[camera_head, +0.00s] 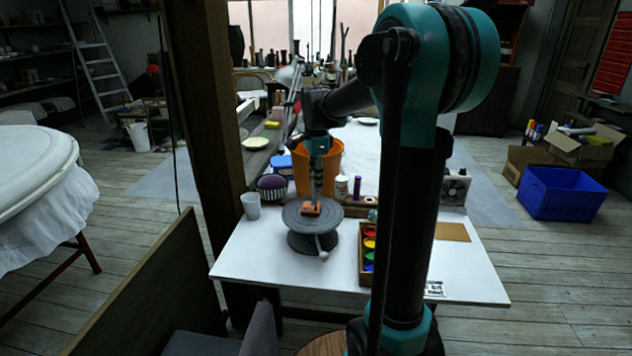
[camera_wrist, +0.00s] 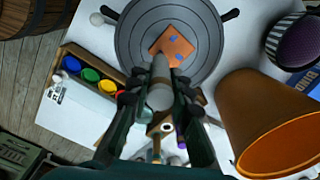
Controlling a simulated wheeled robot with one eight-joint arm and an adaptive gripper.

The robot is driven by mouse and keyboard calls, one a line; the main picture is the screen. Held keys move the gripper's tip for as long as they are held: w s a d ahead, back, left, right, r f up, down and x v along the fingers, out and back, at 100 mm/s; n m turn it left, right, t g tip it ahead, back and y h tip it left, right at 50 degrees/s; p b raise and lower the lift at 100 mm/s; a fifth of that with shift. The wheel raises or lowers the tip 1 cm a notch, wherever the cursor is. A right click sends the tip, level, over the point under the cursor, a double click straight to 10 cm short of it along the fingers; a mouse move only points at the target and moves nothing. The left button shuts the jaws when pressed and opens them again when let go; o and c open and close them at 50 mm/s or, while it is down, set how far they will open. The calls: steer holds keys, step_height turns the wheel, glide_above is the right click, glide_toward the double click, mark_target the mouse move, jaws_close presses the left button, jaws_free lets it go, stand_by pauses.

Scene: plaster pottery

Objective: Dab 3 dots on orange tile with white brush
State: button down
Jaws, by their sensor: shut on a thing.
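The orange tile (camera_head: 307,212) lies on the grey round turntable (camera_head: 296,217) on the white table. It also shows in the wrist view (camera_wrist: 182,47), with small blue marks on its face. My gripper (camera_wrist: 160,103) is shut on the pale grey-white brush (camera_wrist: 161,76), which points down toward the tile. In the head view my gripper (camera_head: 318,152) is above the turntable, and the brush (camera_head: 317,185) reaches down close to the tile. I cannot tell whether the brush tip touches the tile; the handle hides the tip in the wrist view.
A wooden box (camera_head: 363,278) of several paint cups stands right of the turntable. An orange bucket (camera_head: 302,178), a purple-topped striped round thing (camera_head: 272,188) and a white cup (camera_head: 251,206) stand close behind and left. The table's front left is clear.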

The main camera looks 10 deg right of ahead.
steer(key=shift+r, duration=2.3)
